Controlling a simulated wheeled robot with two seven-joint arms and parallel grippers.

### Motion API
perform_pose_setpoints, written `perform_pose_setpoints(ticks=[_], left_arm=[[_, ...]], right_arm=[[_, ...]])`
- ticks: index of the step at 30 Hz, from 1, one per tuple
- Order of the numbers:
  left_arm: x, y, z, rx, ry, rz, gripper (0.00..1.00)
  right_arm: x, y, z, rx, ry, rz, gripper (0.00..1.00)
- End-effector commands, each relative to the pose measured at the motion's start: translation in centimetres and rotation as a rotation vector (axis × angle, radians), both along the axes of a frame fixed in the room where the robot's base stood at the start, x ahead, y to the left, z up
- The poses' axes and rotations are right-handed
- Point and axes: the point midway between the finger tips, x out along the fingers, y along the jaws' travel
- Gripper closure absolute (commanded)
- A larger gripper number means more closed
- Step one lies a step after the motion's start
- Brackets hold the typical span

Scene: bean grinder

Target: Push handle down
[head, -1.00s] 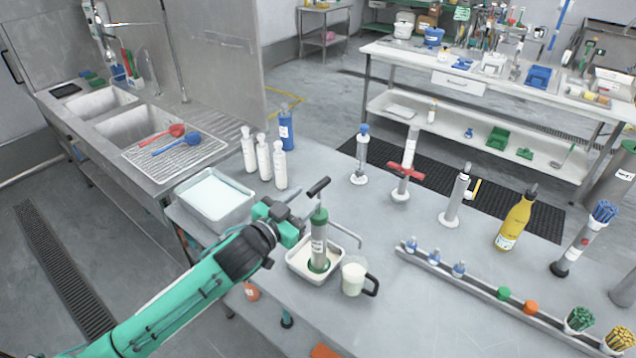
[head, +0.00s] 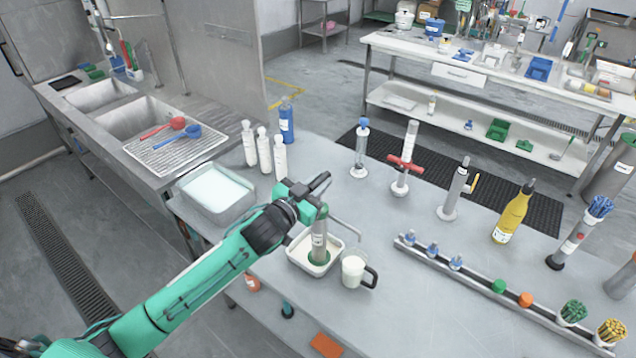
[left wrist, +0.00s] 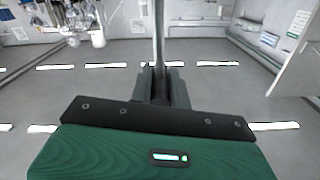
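A grey, upright cylinder device (head: 319,243) with a green base stands in a white tray (head: 302,262) on the table. Its dark top handle is partly hidden by my left gripper and hard to separate from it. My left gripper (head: 318,186) is at the top of the device, level with the handle. My right gripper is not in view.
A white-filled jug (head: 354,271) with a black handle stands right beside the tray. A bent metal rod (head: 346,227) is behind it. White bottles (head: 265,152) and a shallow pan (head: 215,190) stand to the left. A long rack (head: 480,278) is on the right.

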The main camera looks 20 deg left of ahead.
Motion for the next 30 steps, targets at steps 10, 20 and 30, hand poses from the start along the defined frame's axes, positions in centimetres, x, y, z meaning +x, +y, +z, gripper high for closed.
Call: perform_pose_setpoints(ticks=[10, 20, 30], left_arm=[[0.0, 0.0, -1.9, -0.001, 0.003, -0.001, 1.0], [0.0, 0.0, -6.5, 0.0, 0.005, 0.0, 1.0], [0.0, 0.0, -6.5, 0.002, 0.009, 0.0, 0.67]], right_arm=[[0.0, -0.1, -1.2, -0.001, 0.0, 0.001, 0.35], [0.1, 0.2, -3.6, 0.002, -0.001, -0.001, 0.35], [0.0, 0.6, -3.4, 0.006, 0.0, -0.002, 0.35]])
